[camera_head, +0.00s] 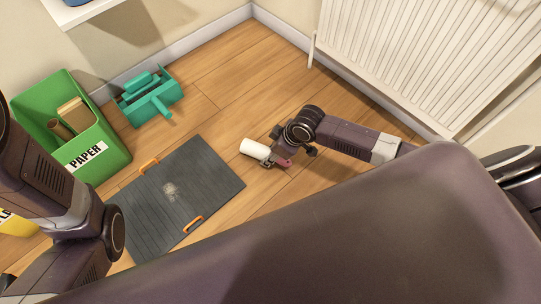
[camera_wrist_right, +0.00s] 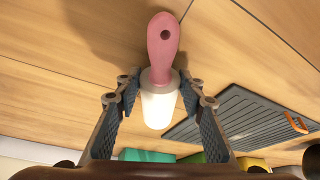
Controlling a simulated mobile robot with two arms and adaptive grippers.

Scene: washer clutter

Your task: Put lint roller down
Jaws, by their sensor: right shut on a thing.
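The lint roller has a white roll (camera_head: 254,149) and a pink handle (camera_head: 284,162). My right gripper (camera_head: 269,159) is shut on it near where the handle meets the roll. In the right wrist view, the fingers (camera_wrist_right: 160,88) press on both sides of the lint roller (camera_wrist_right: 160,106), with the handle pointing away from the wrist. The roller is low over the wooden floor, just right of the dark board. A shadow shows beside the handle; I cannot tell whether the roller touches the floor. My left arm shows at the left edge, but its gripper is not visible.
The dark grey board (camera_head: 205,165) with orange handles and a pale patch lies on the floor. A green paper bin (camera_head: 110,141) and a teal holder (camera_head: 151,97) stand at the left. A white radiator (camera_head: 440,50) is at the upper right. Bare floor (camera_head: 235,85) lies behind the roller.

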